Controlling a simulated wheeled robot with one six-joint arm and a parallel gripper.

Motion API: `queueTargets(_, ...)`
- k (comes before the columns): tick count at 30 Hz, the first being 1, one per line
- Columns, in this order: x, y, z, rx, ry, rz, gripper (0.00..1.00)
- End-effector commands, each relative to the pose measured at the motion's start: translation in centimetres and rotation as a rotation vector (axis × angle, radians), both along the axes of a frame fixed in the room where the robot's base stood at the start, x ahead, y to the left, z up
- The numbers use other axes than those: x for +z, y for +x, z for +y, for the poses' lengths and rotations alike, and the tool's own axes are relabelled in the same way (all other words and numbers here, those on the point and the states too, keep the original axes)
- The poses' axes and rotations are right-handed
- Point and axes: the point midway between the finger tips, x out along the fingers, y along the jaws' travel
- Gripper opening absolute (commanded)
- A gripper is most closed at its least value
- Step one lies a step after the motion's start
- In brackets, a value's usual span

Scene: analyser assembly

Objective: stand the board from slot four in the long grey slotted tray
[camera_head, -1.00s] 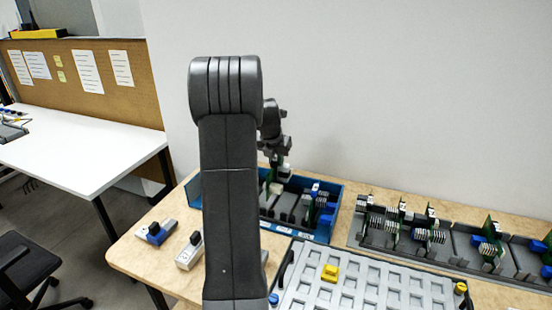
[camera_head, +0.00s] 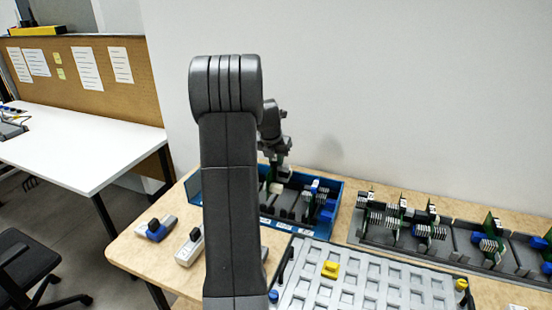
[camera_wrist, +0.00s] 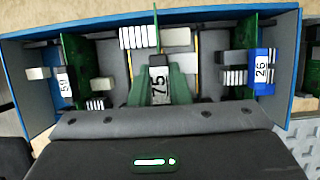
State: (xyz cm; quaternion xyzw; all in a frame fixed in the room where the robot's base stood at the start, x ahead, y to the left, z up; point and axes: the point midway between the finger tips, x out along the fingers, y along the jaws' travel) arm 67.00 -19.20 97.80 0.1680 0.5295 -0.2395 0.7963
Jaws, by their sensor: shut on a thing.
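In the wrist view, a green board with a white label reading 75 (camera_wrist: 158,86) stands upright in the middle of the blue bin (camera_wrist: 32,98). My gripper (camera_wrist: 162,72) is shut on this board; its fingertips are mostly hidden. In the head view my gripper (camera_head: 274,146) is over the back left of the blue bin (camera_head: 325,238), with a bit of green board under it. The long grey slotted tray (camera_head: 463,243) lies along the back right of the table and holds several upright boards. Its slot numbers cannot be read.
Other boards stand in the bin beside the held one, labelled 26 (camera_wrist: 262,72) and, at left, a partly readable one (camera_wrist: 66,82). A pale grey recessed panel (camera_head: 365,290) with a yellow block (camera_head: 330,269) lies in front. Two small devices (camera_head: 155,229) lie at left.

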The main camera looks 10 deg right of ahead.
Motion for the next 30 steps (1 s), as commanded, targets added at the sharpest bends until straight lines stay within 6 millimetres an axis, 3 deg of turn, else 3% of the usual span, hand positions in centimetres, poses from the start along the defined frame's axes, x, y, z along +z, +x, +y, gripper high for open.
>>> queueTargets(30,-1.6,0.0,0.0,0.0,0.0,0.0,0.0)
